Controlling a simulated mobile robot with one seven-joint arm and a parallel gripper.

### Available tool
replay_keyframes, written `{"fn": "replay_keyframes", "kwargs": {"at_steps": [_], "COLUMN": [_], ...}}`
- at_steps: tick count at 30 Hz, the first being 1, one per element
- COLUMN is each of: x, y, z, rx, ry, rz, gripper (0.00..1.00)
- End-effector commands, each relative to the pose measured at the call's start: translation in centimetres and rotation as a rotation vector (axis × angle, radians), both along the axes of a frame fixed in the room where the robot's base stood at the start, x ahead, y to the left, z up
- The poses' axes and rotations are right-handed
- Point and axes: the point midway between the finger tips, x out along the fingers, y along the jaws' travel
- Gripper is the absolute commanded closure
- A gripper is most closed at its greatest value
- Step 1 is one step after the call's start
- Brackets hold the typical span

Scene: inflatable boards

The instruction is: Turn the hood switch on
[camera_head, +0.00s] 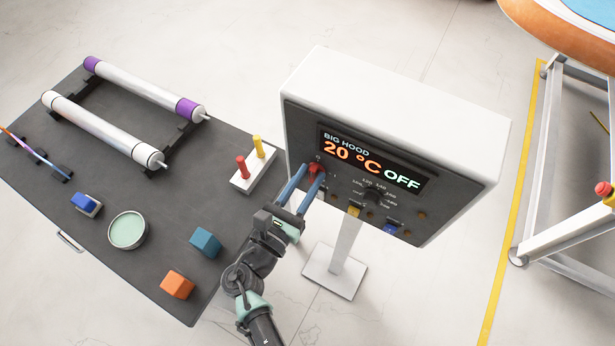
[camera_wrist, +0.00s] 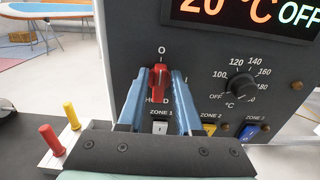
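The hood control box (camera_head: 400,120) stands on a white post, and its display (camera_head: 372,160) reads "BIG HOOD 20 °C OFF". The red hood switch (camera_wrist: 158,82) is on the left of its dark panel, with an "O" mark above it and an "I" mark to its right; its handle points up toward the "O". My gripper (camera_head: 307,182) is at the panel with its two blue fingers on either side of the red switch. In the wrist view my gripper (camera_wrist: 160,95) has its fingers apart around the switch, close to its sides; contact is not clear.
A black dial (camera_wrist: 241,87), a yellow zone switch (camera_wrist: 209,129) and a blue zone switch (camera_wrist: 250,131) sit right of the red switch. A dark table (camera_head: 130,190) with rollers, blocks and a white peg base (camera_head: 254,166) is at left.

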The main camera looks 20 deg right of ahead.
Motion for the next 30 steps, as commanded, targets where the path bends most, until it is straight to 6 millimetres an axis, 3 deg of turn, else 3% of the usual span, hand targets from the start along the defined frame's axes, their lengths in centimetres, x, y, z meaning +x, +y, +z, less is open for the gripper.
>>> {"fn": "replay_keyframes", "kwargs": {"at_steps": [1,5,20,30], "x": [-0.01,-0.02,-0.09,-0.31], "y": [0.02,0.02,-0.01,-0.14], "z": [0.00,0.00,-0.15,-0.44], "rx": [0.000,0.000,0.025,0.162], "ry": [0.000,0.000,-0.030,-0.208], "rz": [0.000,0.000,0.000,0.001], "gripper": [0.77,1.00,1.00,1.00]}}
